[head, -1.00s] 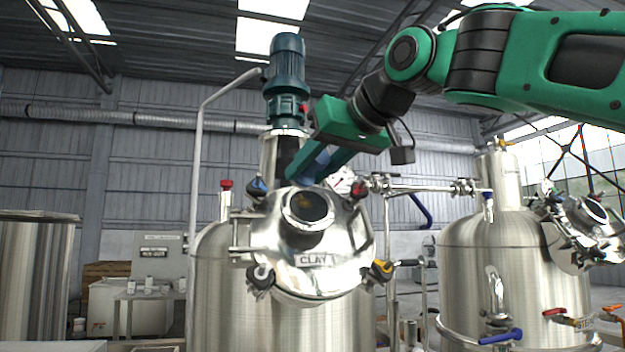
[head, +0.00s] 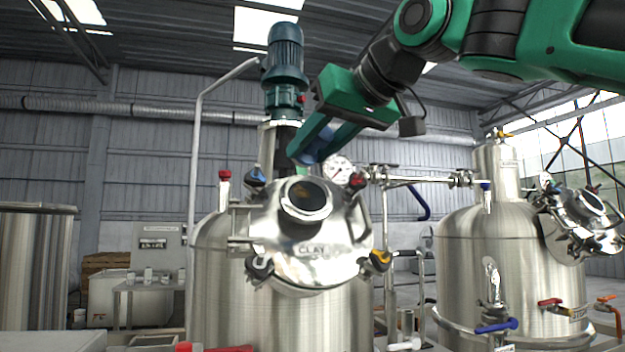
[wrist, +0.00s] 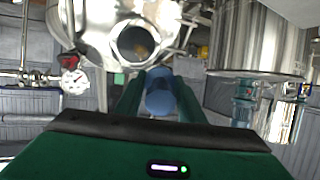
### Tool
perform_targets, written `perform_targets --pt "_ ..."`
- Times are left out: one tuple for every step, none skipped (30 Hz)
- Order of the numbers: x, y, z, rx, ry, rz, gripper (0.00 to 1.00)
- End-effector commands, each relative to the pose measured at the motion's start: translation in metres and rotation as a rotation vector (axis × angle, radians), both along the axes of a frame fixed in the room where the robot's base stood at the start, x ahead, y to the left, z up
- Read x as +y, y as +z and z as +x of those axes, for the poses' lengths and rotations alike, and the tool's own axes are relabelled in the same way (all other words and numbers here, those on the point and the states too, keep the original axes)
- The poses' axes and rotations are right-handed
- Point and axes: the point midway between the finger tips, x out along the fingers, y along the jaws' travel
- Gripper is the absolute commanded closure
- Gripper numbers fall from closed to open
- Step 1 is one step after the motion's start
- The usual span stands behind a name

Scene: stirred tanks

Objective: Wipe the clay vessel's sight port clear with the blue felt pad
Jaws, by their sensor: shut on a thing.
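The clay vessel (head: 278,310) is a steel tank with a tilted round lid marked CLAY. Its sight port (head: 306,200) is a dark round glass in a steel collar on the lid; it also shows in the wrist view (wrist: 138,43), with a brownish patch on the glass. My gripper (head: 303,155) is above the lid, just above the port and apart from it. In the wrist view its green fingers are shut on the blue felt pad (wrist: 160,92). In the head view the pad shows as a blue piece (head: 318,150) at the fingertips, partly hidden by a finger.
A pressure gauge (head: 338,171) and clamp knobs, one red (head: 357,181) and one yellow (head: 380,260), stand around the lid. A teal motor (head: 284,75) rises behind it. A second steel vessel (head: 480,260) stands to the right, joined by a pipe (head: 425,180).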

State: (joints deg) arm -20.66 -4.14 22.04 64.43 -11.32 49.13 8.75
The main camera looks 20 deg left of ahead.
Motion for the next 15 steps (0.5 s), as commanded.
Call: perform_targets --pt "0.0 0.0 0.0 0.0 0.0 0.0 0.87" --pt "0.0 0.0 0.0 0.0 0.0 0.0 0.87" --pt "0.001 -0.001 0.001 0.0 0.0 0.0 0.87" --pt "0.001 -0.001 0.002 0.0 0.001 0.0 0.87" --pt "0.002 -0.002 0.003 0.0 0.001 0.0 0.87" --pt "0.003 -0.003 0.004 0.001 0.002 0.001 0.87" --pt "0.004 -0.004 0.006 0.001 0.002 0.001 0.87" --pt "0.005 -0.005 0.007 0.001 0.003 0.001 0.87" --pt "0.006 -0.007 0.01 0.002 0.003 0.002 0.87" --pt "0.007 -0.009 0.012 0.002 0.003 0.002 0.87" --pt "0.008 -0.01 0.014 0.003 0.004 0.001 0.87" --pt "0.01 -0.012 0.017 0.003 0.005 0.001 0.87" --pt "0.012 -0.014 0.019 0.003 0.005 0.003 0.87" --pt "0.013 -0.016 0.021 0.003 0.006 0.003 0.87" --pt "0.015 -0.018 0.025 0.003 0.007 0.003 0.87"
